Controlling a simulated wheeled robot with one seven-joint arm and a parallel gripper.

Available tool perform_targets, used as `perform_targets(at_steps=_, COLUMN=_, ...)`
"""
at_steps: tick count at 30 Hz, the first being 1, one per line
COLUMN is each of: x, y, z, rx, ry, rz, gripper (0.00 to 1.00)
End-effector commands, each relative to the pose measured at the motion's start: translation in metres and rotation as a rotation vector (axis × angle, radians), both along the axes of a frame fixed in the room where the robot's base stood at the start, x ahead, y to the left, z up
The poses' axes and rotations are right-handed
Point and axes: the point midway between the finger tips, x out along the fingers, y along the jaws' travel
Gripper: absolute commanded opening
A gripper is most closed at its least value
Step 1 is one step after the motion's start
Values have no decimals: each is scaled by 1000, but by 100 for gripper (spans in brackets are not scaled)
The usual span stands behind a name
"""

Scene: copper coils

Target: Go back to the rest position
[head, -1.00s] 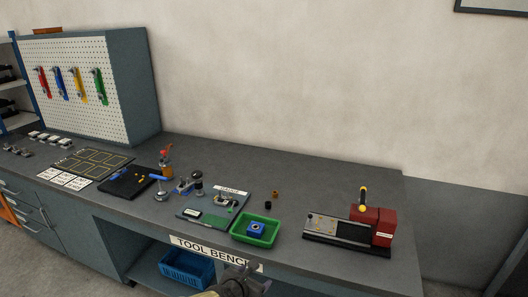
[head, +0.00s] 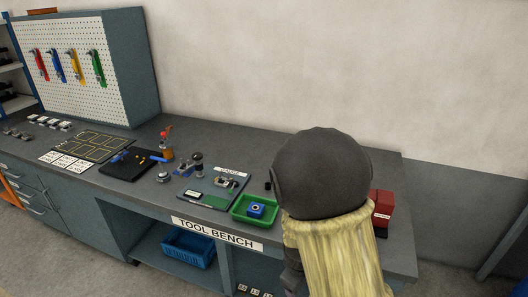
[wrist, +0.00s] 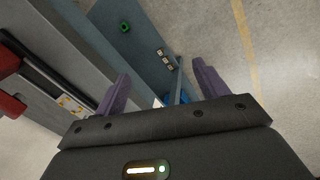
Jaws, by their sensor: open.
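My gripper (wrist: 160,68) shows in the wrist view with two purple fingers spread wide apart and nothing between them. It hangs in front of the bench, with the floor and the lower shelf beyond the fingers. In the head view my arm, a dark dome with a yellow sleeve, stands large at the right centre. The gripper's fingers are mostly hidden there. My arm covers most of the machine with the red block (head: 383,208). No rest position is marked in these views.
The tool bench (head: 215,147) carries a green tray (head: 235,217) with a blue part (head: 256,210), a black mat (head: 122,172) and small tools. A blue bin (head: 188,250) sits on the lower shelf. Open floor (wrist: 285,60) with a yellow line lies right in the wrist view.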

Motion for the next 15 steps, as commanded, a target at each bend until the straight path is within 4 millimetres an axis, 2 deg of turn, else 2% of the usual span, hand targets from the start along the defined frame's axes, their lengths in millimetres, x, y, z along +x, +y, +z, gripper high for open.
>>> perform_targets(at_steps=1, x=-5, y=-6, z=13, rx=43, ry=-7, rz=-83, gripper=73)
perform_targets(at_steps=9, x=-37, y=-33, z=69, rx=207, ry=-46, rz=-511, gripper=73)
perform_targets(at_steps=15, x=-61, y=-51, z=99, rx=261, ry=-88, rz=-757, gripper=73)
